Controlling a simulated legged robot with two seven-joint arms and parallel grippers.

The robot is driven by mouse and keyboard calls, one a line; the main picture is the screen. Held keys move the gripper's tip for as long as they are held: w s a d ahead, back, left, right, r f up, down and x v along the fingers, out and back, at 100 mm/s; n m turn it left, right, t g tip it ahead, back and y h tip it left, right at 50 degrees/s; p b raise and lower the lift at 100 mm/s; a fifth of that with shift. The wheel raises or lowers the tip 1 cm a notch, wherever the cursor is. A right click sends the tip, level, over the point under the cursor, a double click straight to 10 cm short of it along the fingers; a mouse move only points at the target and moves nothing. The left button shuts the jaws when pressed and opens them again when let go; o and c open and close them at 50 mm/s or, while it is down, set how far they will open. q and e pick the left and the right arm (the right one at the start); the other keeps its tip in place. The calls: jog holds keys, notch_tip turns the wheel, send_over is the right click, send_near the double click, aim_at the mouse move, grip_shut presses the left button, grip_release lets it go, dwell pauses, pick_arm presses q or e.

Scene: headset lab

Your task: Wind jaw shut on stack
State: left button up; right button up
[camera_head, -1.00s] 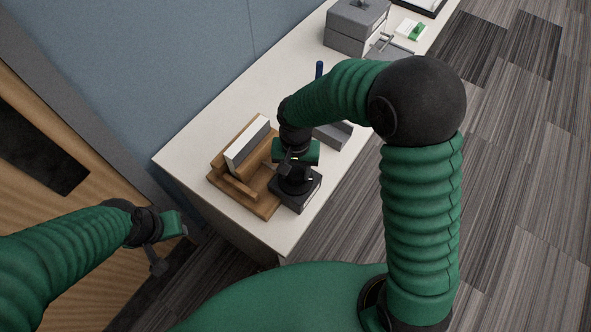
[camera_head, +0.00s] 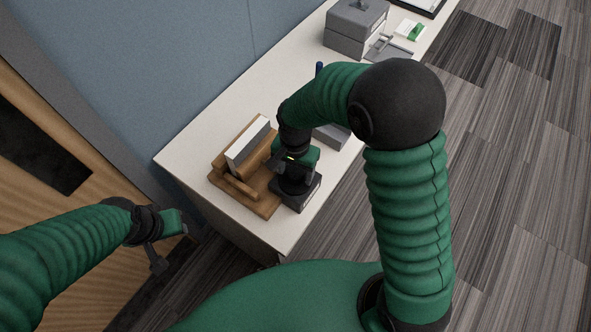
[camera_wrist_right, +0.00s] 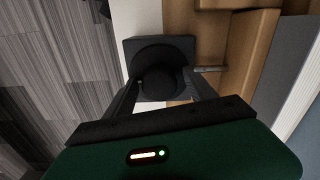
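A wooden press (camera_head: 262,205) sits at the near end of the white desk, with a pale stack (camera_head: 248,146) upright between its wooden parts. At its right side is a dark box (camera_head: 309,194) bearing a round black knob (camera_wrist_right: 158,82). A thin metal rod (camera_wrist_right: 210,69) runs from the box toward the wood in the wrist view. My right gripper (camera_head: 294,185) is over the knob, its fingers spread on both sides of it; whether they press on it is not clear. My left gripper (camera_head: 172,245) hangs off the desk at the left, apart from the press; its finger gap is unclear.
The white desk (camera_head: 215,115) is clear to the left of and behind the press. A grey block (camera_head: 333,135) stands partly hidden behind my right arm. Grey boxes (camera_head: 352,28) and a green-and-white item (camera_head: 411,30) lie at the far end. A blue wall borders the desk.

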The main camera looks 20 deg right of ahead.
aim_at(295, 172)
notch_tip(295, 172, up, 17)
jog(key=shift+f+p, duration=0.15)
jog(key=shift+p, duration=0.15)
dwell(0.6)
jog(key=s+d+f+n+t, duration=0.2)
jog(key=s+d+f+n, duration=0.5)
jog(key=s+f+n, duration=0.1)
notch_tip(295, 172, down, 2)
jog(key=shift+s+f+t, duration=0.1)
jog(key=shift+s+t, duration=0.2)
jog(key=shift+s, duration=0.4)
